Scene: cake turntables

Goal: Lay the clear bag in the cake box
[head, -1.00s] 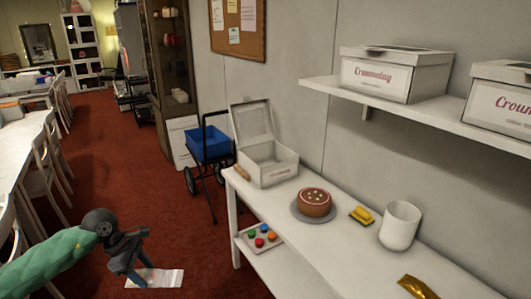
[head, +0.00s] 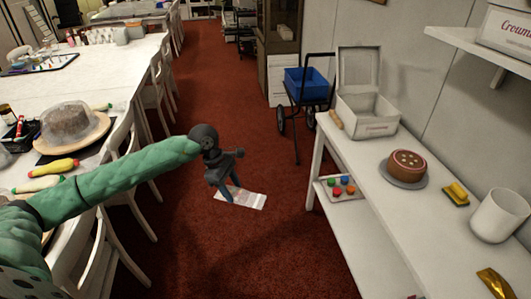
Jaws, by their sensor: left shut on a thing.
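My left gripper (head: 229,193) reaches in from the left on its green-sleeved arm and is shut on the clear bag (head: 250,201). The bag is a flat, pale see-through sheet with faint marks, seen over the red floor in the aisle. The gripper's fingers cover its left part. My right gripper is not in view.
A blue cart (head: 307,85) stands behind the box. White chairs and a long table line the left. The red aisle between is clear.

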